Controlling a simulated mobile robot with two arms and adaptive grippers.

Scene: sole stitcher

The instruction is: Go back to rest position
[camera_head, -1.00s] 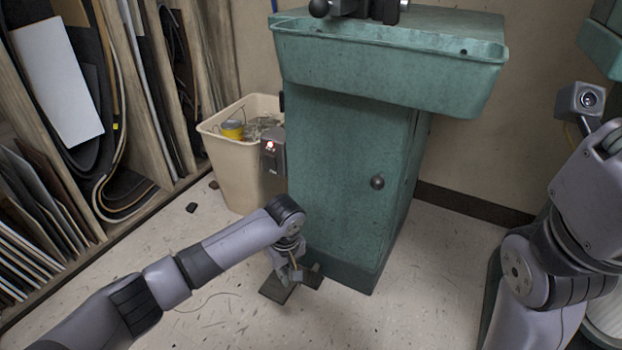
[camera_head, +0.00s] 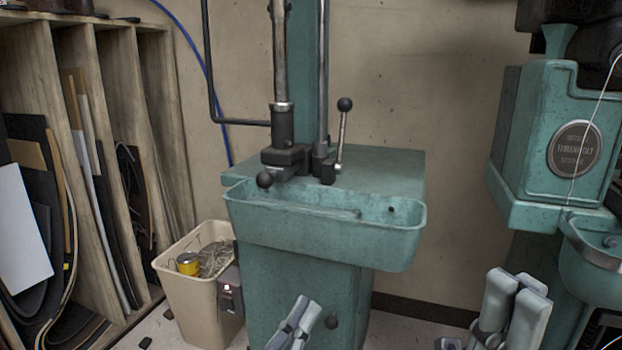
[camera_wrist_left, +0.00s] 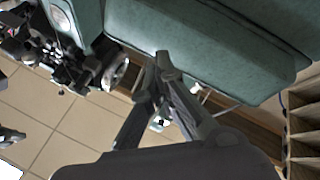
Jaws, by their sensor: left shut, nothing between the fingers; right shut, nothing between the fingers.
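My left gripper (camera_head: 304,312) shows low in the head view, in front of the green cabinet stand, with its fingers pointing up. In the left wrist view its fingers (camera_wrist_left: 161,66) come together at the tips, shut and empty, with green machine housing behind them. My right gripper (camera_head: 517,283) stands at the lower right of the head view, pointing up, shut with nothing held. Both forearms are mostly below the picture's edge.
A green machine with a trough (camera_head: 325,238) and a ball-ended lever (camera_head: 342,135) stands ahead. A green stitcher (camera_head: 560,150) stands at right. A beige bin (camera_head: 195,300) with scraps is beside the stand. A wooden rack (camera_head: 165,120) lines the left.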

